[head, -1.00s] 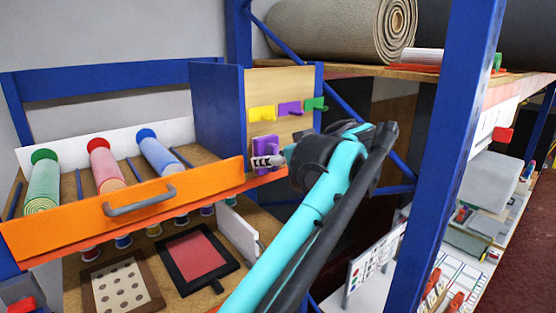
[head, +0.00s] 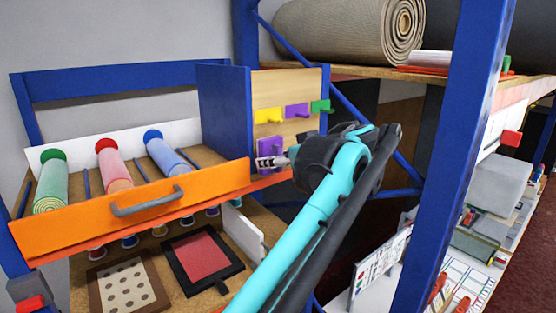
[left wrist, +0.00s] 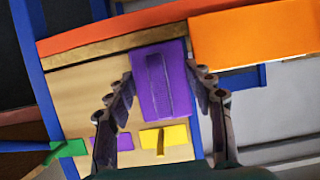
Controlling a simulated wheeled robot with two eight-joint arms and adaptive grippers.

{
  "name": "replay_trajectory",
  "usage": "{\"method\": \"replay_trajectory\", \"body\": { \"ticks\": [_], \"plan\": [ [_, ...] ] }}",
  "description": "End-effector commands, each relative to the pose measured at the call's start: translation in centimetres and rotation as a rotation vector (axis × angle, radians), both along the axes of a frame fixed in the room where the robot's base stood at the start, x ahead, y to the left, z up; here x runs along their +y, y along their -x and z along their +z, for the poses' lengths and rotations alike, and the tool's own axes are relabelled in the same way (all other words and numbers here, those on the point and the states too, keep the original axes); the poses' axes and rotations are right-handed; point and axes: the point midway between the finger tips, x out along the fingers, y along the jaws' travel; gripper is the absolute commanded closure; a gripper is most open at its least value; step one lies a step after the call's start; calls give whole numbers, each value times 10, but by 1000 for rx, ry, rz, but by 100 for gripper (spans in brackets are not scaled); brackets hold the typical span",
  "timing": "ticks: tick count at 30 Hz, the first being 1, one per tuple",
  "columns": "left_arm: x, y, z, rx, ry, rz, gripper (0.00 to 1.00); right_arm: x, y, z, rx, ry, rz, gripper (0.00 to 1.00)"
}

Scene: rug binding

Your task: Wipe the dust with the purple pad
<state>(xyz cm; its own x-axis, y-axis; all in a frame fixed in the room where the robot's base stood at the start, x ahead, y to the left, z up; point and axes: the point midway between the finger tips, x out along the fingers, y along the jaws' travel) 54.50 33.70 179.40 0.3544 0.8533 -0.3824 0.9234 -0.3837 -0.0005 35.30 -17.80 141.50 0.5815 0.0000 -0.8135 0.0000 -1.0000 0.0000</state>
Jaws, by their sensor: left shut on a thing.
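The purple pad (head: 271,151) is a flat block with a raised grip, in front of the wooden panel below the coloured hooks. My left gripper (head: 273,162) is at the pad's lower part. Whether the pad touches the panel, I cannot tell. I cannot make out any dust. My right gripper is not in view.
Yellow (head: 268,115), purple (head: 296,110) and green (head: 320,106) hooks are on the wooden panel (head: 290,85). An orange-fronted drawer (head: 215,185) with coloured rolls is at left. A blue post (head: 455,150) stands right of my arm.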

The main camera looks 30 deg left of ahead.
Motion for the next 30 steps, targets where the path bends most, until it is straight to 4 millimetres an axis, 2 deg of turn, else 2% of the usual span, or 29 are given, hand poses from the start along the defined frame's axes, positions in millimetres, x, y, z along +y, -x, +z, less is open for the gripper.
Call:
{"method": "replay_trajectory", "body": {
  "ticks": [22,30],
  "plan": [
    [14,-6,0,0,0,0,70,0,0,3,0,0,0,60],
    [10,-14,1,1,0,-1,70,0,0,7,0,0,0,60]
  ]
}}
